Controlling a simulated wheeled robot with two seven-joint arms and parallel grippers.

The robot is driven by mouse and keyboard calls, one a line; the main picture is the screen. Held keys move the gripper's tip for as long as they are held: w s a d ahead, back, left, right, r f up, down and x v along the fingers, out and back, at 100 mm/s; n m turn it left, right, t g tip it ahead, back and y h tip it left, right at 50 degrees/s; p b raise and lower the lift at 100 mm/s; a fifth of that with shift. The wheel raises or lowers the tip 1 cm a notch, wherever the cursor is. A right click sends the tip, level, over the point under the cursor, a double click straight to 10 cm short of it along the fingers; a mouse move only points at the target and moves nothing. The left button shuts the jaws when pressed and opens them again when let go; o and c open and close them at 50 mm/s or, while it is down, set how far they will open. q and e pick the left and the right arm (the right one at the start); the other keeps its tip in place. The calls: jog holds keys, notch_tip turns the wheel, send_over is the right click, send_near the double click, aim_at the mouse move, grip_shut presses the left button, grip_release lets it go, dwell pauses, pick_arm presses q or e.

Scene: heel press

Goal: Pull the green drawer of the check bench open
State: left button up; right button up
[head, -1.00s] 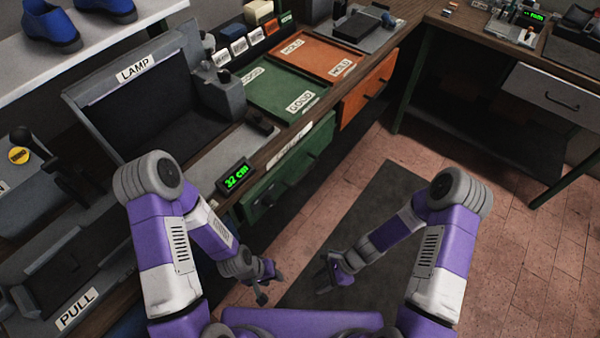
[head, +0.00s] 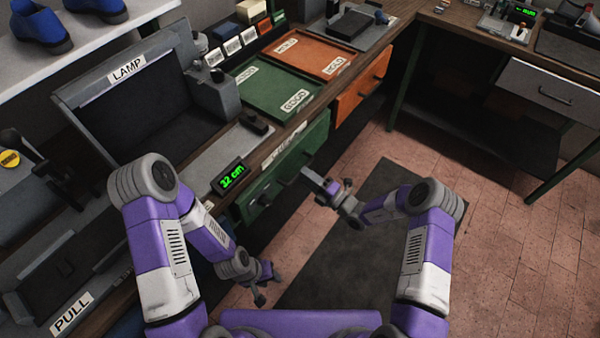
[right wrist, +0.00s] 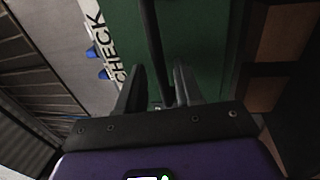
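The green drawer (head: 314,140) is in the front of the check bench and looks shut, below the bench-edge label. Its dark bar handle (right wrist: 150,40) runs between the fingers of my right gripper (right wrist: 158,90) in the right wrist view. These fingers are apart, one on each side of the bar, with gaps visible.
A green tray (head: 245,97) and an orange tray (head: 315,45) lie on the bench above the drawers. An orange drawer (head: 362,88) is just beyond the green one. Floor with a dark mat (head: 345,270) is clear.

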jog(key=shift+x, duration=1.5)
grip_shut()
